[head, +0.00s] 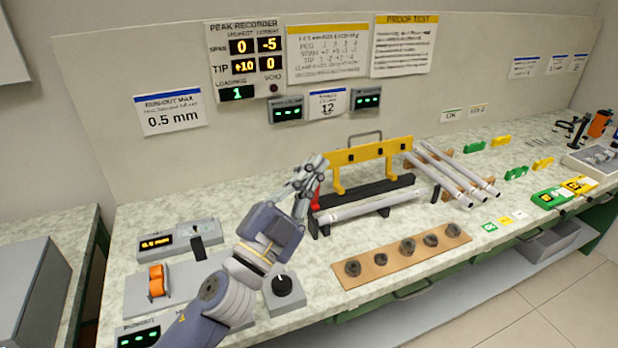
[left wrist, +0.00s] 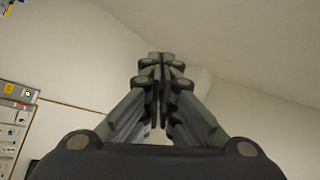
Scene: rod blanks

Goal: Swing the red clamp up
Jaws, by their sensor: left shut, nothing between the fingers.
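The red clamp (head: 315,197) shows as a small red piece at the left end of the black fixture (head: 372,193); my gripper hides part of it. My left gripper (head: 318,163) is at the fixture's left end, just above the red clamp. I cannot tell whether they touch. Its fingers are shut and empty, and they also show closed together in the left wrist view (left wrist: 160,62). The clamp is not seen in that view. A grey rod (head: 368,207) lies along the front of the fixture. My right gripper is not in view.
A yellow frame with a handle (head: 372,153) stands behind the fixture. Several rods (head: 452,172) lie on a rack to the right. A wooden strip with dark round holders (head: 383,270) lies in front. A black knob box (head: 283,290) stands beside my left arm.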

